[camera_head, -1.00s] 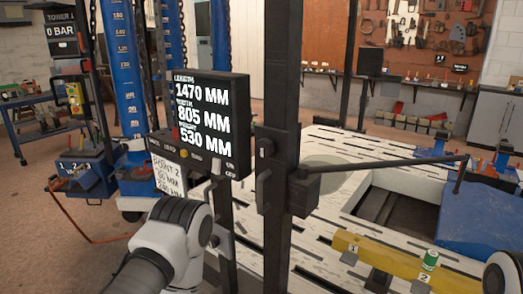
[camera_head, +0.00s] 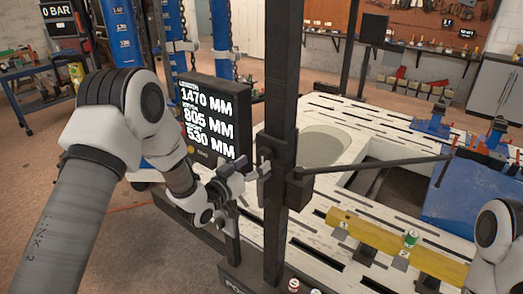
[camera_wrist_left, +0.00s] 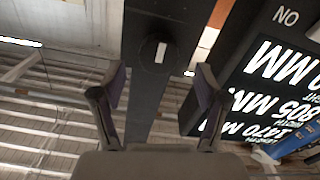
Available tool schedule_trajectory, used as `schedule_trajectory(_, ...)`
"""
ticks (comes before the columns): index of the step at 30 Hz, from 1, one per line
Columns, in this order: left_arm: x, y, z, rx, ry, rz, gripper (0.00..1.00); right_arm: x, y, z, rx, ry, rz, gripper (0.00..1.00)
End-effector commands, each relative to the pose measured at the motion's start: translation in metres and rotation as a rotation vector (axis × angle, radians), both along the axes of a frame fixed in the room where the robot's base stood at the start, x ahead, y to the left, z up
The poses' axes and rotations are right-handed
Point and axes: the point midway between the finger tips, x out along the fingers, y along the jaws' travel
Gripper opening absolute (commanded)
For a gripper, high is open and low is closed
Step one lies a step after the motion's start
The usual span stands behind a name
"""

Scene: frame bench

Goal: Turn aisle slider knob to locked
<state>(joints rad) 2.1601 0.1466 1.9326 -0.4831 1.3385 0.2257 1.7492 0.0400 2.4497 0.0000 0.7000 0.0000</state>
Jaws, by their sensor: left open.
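The aisle slider knob is a round black disc with a white mark (camera_wrist_left: 160,52), on the dark upright post (camera_head: 281,110). In the left wrist view it lies just beyond my fingertips, centred between them, with the mark nearly upright in the picture. In the head view the gripper mostly hides the knob. My left gripper (camera_head: 246,176) is open and empty, close to the post; its two fingers also show in the left wrist view (camera_wrist_left: 161,82). I see no contact with the knob. My right gripper is out of view.
The black display (camera_head: 212,115) reading 1470, 805 and 530 MM stands just left of the post. A thin dark arm (camera_head: 380,163) reaches right from the post's slider box (camera_head: 298,190). A slotted white bench (camera_head: 335,110) and a yellow beam (camera_head: 385,240) lie to the right.

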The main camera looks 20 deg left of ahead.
Motion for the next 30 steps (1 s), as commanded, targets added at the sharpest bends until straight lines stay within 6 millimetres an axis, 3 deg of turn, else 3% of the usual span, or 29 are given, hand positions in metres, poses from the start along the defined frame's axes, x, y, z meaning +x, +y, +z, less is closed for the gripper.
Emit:
schedule_trajectory(1,0.009,-0.005,0.004,0.002,-0.001,-0.003,0.74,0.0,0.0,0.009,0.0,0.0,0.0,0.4)
schedule_trajectory(6,0.033,-0.012,0.002,0.002,0.002,0.0,0.74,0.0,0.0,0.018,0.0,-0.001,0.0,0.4)
schedule_trajectory(14,0.038,-0.014,-0.001,-0.001,0.003,0.0,0.74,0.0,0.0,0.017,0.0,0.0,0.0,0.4)
schedule_trajectory(15,0.038,-0.014,-0.001,-0.001,0.003,0.0,0.7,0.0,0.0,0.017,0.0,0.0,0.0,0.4)
schedule_trajectory(20,0.038,-0.014,-0.001,0.0,0.002,0.0,0.14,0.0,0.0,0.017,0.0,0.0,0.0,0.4)
schedule_trajectory(30,0.038,-0.014,-0.002,0.016,-0.005,0.0,0.14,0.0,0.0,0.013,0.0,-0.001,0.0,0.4)
